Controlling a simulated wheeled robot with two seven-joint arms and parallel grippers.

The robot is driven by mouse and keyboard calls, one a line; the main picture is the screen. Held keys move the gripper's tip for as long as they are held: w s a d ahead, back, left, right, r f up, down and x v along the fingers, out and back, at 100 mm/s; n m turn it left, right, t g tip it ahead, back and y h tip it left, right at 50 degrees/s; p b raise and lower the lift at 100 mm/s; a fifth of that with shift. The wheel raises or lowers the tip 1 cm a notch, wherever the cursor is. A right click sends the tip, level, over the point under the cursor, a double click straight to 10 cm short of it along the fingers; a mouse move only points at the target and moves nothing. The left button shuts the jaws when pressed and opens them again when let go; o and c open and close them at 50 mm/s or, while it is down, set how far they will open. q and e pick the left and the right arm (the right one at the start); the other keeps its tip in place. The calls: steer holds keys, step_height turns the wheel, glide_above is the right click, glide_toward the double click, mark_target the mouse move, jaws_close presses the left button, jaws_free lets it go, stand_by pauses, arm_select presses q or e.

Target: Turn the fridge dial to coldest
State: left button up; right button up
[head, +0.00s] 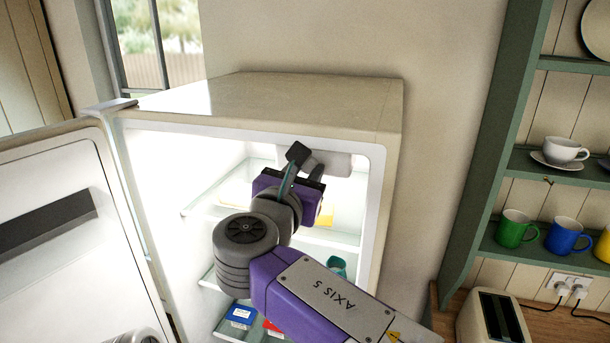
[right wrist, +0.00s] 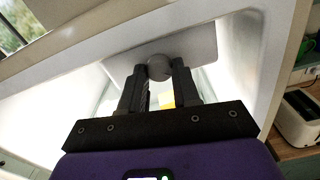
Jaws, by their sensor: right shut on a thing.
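The cream fridge (head: 330,97) stands with its door (head: 60,265) open to the left. A pale control box (head: 338,163) is at the upper right inside it, and its flat face (right wrist: 200,45) shows in the right wrist view. The round grey dial (right wrist: 159,66) sticks out from that face. My right gripper (head: 308,163) reaches into the fridge. In the right wrist view its two fingers (right wrist: 160,78) are shut on the dial, one on each side. The fingers hide the dial in the head view, and I cannot read any marking on it. My left gripper is not in view.
A green shelf unit (head: 487,165) with mugs and a toaster (head: 492,318) stand to the right.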

steer(key=m+b, duration=0.2)
steer(key=m, duration=0.3)
steer(key=shift+f, duration=0.1)
steer(key=shift+m+b, duration=1)
steer(key=shift+m, duration=1.4)
steer(key=o, duration=1)
steer(key=shift+o, duration=0.2)
steer(key=shift+r, duration=0.2)
